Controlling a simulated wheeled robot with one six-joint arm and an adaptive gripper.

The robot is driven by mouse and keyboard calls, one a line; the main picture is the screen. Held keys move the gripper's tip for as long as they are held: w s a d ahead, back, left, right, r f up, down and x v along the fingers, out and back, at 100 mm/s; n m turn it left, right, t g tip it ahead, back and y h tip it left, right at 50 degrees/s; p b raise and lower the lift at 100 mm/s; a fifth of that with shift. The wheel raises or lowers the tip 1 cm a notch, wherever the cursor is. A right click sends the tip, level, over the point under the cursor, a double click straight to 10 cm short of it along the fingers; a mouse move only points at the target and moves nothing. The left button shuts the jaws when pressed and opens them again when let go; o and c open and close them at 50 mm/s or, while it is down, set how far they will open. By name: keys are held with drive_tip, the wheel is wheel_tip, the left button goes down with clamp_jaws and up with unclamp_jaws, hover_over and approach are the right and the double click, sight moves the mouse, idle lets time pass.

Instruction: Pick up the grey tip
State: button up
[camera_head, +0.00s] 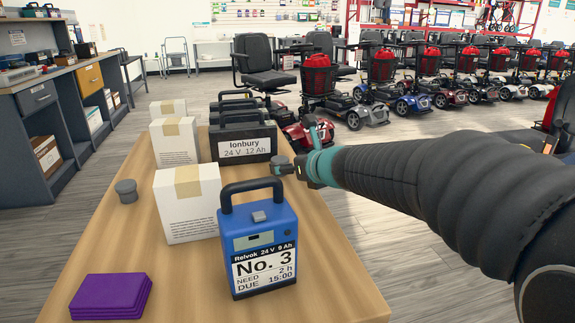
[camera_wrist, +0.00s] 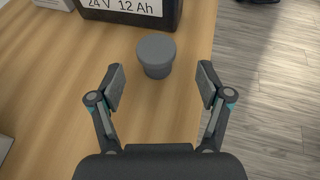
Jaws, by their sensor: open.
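A grey tip (camera_wrist: 156,55), round and cup-like with a wider top rim, stands upright on the wooden table (camera_wrist: 150,125) near its right edge. It lies just beyond the fingertips of my gripper (camera_wrist: 162,85) in the wrist view, roughly centred between them. My gripper is open with nothing between its fingers. In the head view my gripper (camera_head: 307,158) reaches in from the right, with a grey round piece (camera_head: 280,164) at its left that seems to be this tip. A second, similar grey tip (camera_head: 126,191) stands at the table's left side.
A black Ionbury battery (camera_head: 243,142) stands close behind the tip. A blue No. 3 battery (camera_head: 259,240), white boxes (camera_head: 188,204) and a purple stack (camera_head: 112,296) are also on the table. Scooters (camera_head: 420,85) line the floor behind.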

sight(284, 161)
drive_tip(key=shift+r+x, duration=0.2)
drive_tip(key=shift+x, duration=1.15)
drive_tip(key=shift+r+x, duration=0.15)
drive_tip(key=shift+x, duration=1.15)
drive_tip(key=shift+a, duration=0.15)
drive_tip(key=c, duration=1.2)
